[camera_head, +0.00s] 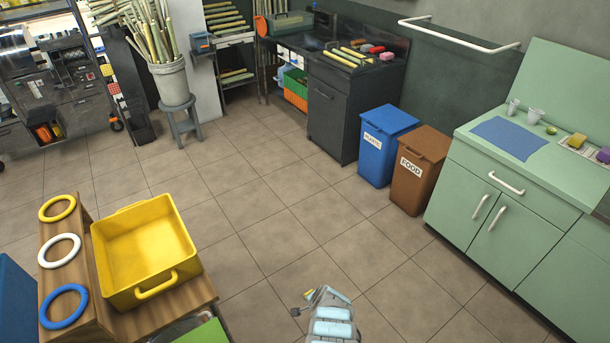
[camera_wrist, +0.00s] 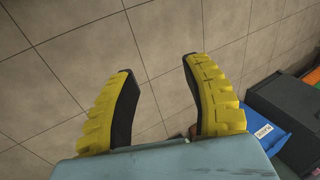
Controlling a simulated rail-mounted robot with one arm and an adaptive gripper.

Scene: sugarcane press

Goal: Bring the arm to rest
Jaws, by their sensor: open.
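My gripper (camera_wrist: 158,66) shows in the wrist view with its two yellow, black-padded fingers spread apart. Nothing is between them, only tiled floor (camera_wrist: 90,40) beyond. In the head view, part of my pale blue-grey arm (camera_head: 332,322) shows at the bottom edge, over open floor. It is to the right of the wooden stand and well in front of the bins. The rest of the arm is cut off by the frame, and the fingers cannot be made out clearly there.
A yellow crate (camera_head: 120,284) and a wooden ring stand (camera_head: 88,250) are at lower left. A blue bin (camera_head: 376,165) and a brown bin (camera_head: 408,195) stand by the green counter (camera_head: 475,190). A cane bucket (camera_head: 172,85) sits on a stool. Middle floor is clear.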

